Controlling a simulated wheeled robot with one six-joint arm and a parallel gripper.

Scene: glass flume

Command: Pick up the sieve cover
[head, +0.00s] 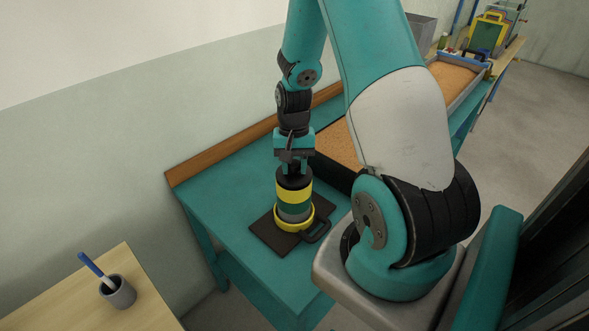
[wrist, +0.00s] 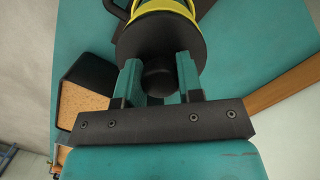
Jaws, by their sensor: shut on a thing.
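The sieve cover (wrist: 130,42) is a black round lid with a short knob (wrist: 158,77) on top. In the head view the cover (head: 294,179) is at the top of a sieve stack (head: 294,197) with yellow, green and grey bands. My gripper (wrist: 157,75) points down from above, with its two teal fingers on either side of the knob, shut on it. In the head view my gripper (head: 291,165) is right over the stack. The cover appears to be on the stack; I cannot tell if there is a gap beneath it.
The stack stands on a dark mat (head: 268,234) on the teal table (head: 232,207), with a black handle (head: 317,232) at its base. A long sand-filled flume (head: 452,76) lies behind. A cup with a blue brush (head: 117,291) stands on a wooden table at front left.

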